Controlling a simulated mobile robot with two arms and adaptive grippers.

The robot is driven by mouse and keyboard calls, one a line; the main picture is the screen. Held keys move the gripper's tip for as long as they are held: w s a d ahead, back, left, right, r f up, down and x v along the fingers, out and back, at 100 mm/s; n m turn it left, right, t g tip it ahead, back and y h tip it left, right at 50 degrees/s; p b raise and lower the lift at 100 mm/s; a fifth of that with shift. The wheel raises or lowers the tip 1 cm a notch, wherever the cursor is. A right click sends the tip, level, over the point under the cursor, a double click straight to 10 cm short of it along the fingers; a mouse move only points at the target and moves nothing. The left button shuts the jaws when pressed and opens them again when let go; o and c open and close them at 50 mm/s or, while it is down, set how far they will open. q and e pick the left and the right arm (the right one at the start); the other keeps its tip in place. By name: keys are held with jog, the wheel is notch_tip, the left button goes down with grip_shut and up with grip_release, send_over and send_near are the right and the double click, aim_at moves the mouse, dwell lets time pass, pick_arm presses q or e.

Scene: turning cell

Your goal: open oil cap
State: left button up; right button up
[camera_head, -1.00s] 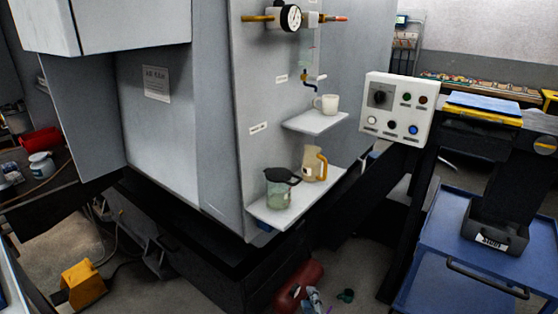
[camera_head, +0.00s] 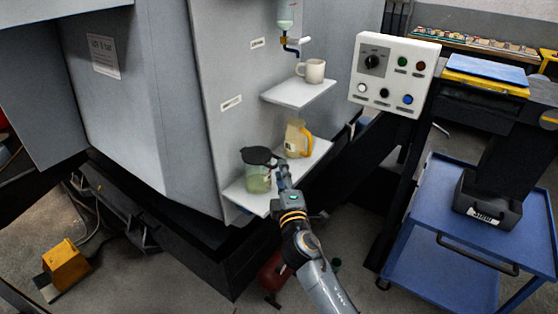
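A greenish clear jug (camera_head: 257,182) with a black lid (camera_head: 258,156) stands on the lower white shelf of the grey machine. The lid sits on top of the jug, and I see no other cap that is clearly an oil cap. My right gripper (camera_head: 282,172) is at the right side of this jug, close to the lid's right edge. I cannot tell whether it touches the jug or lid, or whether its fingers are open. My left gripper is not in view.
A yellowish jug (camera_head: 297,140) with an orange handle stands close behind my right gripper on the lower shelf (camera_head: 249,202). A white mug (camera_head: 311,71) stands on the upper shelf (camera_head: 298,94). A control box (camera_head: 394,73) and blue cart (camera_head: 448,241) are at right.

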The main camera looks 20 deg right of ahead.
aim_at(261, 156)
jog(key=shift+w+d+r, duration=0.1)
jog(key=shift+w+d, duration=0.05)
jog(key=shift+w, duration=0.9)
jog(key=shift+w+d+r, duration=0.1)
jog(key=shift+w, duration=0.95)
jog(key=shift+c, duration=0.4)
grip_shut()
jog(key=shift+r, duration=0.1)
